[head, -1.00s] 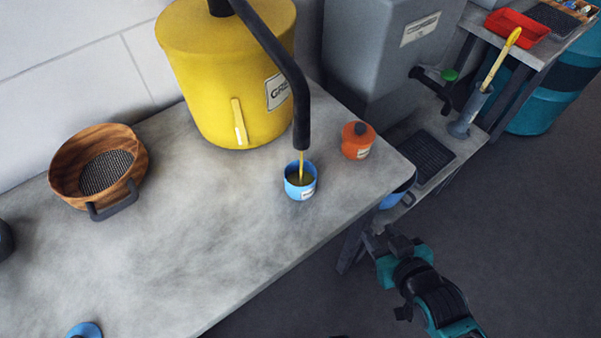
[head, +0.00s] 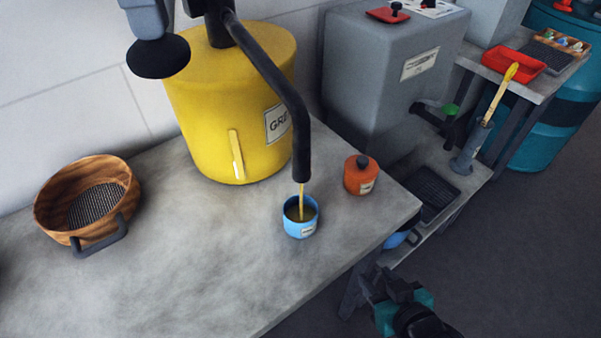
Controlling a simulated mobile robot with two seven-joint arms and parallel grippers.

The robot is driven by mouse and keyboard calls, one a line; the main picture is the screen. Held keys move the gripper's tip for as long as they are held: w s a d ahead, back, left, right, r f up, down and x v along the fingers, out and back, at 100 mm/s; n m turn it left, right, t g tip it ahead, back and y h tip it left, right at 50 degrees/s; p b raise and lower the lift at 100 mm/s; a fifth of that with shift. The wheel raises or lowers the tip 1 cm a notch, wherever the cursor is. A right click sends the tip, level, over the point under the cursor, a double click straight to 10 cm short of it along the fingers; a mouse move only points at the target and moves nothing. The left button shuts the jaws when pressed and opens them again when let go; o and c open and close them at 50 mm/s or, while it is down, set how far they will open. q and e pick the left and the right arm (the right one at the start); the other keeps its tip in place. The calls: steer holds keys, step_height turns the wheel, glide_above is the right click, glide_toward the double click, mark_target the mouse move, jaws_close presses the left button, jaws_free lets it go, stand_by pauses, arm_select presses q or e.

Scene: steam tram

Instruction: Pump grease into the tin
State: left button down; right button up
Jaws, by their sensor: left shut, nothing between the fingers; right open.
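The yellow grease drum (head: 205,125) stands on the bench with a pump on top. Its black curved spout (head: 300,130) hangs over the small blue tin (head: 299,229), which stands upright. A thin yellow stream of grease (head: 302,200) runs from the spout into the tin, and the tin holds dark yellow grease. My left gripper (head: 150,28), at the top left, is shut and empty, against or just above the black pump knob (head: 160,58); exact contact is unclear. My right gripper (head: 388,288) is open and empty, low beside the bench's right end.
A wooden sieve (head: 88,195) stands at the left of the bench (head: 180,285). An orange lidded pot (head: 360,177) stands right of the tin. A grey machine (head: 365,85) and a lower shelf lie beyond. The front of the bench is clear.

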arm_select(q)
steer(key=shift+f+b, duration=0.35)
steer(key=shift+f, duration=0.35)
steer(key=shift+f+b, duration=0.55)
steer(key=shift+f, duration=0.25)
steer(key=shift+r+p, duration=0.6)
steer(key=shift+r, duration=0.1)
steer(key=shift+r+p, duration=0.7)
steer(key=shift+r, duration=0.1)
step_height(320, 180, up, 2)
steer(key=shift+r+p, duration=0.15)
steer(key=shift+p, duration=0.9)
steer(key=shift+r+p, duration=0.4)
step_height(320, 180, up, 6)
steer(key=p, duration=0.5)
steer(key=shift+r, duration=0.2)
arm_select(e)
step_height(320, 180, up, 7)
steer(key=d, duration=0.1)
steer(key=shift+s+h, duration=0.25)
steer(key=shift+h, duration=0.05)
